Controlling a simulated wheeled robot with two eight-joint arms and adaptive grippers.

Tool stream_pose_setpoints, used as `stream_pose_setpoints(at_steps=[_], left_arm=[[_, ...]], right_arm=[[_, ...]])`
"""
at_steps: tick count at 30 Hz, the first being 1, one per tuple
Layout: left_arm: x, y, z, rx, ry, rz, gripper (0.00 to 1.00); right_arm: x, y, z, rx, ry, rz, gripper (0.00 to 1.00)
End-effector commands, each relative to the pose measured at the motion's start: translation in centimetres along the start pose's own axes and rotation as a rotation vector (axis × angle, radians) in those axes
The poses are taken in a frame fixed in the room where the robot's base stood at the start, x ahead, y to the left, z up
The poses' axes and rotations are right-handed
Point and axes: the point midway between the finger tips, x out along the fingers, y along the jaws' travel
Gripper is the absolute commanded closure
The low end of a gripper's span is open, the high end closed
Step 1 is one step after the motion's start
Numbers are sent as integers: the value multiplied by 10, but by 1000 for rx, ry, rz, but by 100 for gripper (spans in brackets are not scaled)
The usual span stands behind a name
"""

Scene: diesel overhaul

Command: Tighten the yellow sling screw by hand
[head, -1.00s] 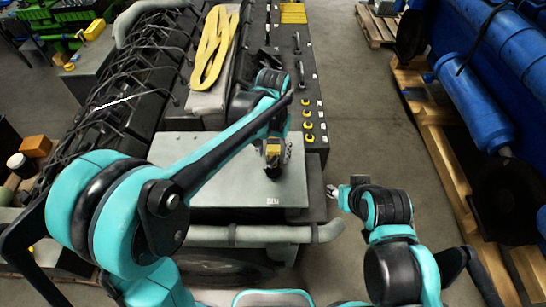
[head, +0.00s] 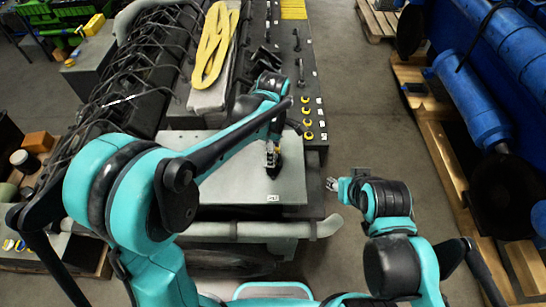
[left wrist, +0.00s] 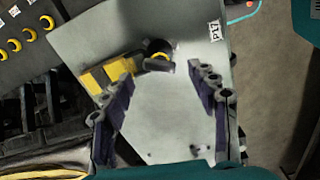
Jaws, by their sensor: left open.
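My left gripper (head: 272,150) is over the grey plate on the black machine in the head view. In the left wrist view my left gripper (left wrist: 160,72) is open, its two fingers apart over the plate (left wrist: 165,120). A small dark round part with a yellow ring (left wrist: 160,57) stands on the plate just beyond the fingertips, roughly between them; it looks like the sling screw. A yellow block (left wrist: 98,80) lies beside the left finger, partly hidden by it. My right gripper (head: 332,185) is off the machine's right side; its opening is too small to judge.
A yellow strap (head: 215,45) lies on the machine's top. Several yellow knobs (head: 307,124) line its right panel. A pipe (head: 235,230) runs along the near edge. A blue engine (head: 470,100) stands on a wooden pallet at right. The floor between is clear.

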Motion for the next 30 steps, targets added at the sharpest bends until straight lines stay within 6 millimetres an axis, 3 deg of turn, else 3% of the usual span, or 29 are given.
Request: stream_pose_setpoints(at_steps=[7,20,24,30], left_arm=[[-2,0,0,-430,0,0,41],[2,0,0,-1183,0,0,41],[31,0,0,-1199,0,0,41],[48,0,0,-1197,0,0,41]], right_arm=[[-11,0,-8,0,0,0,60],[8,0,6,0,0,0,60],[28,0,20,0,0,0,60],[39,0,28,0,0,0,60]])
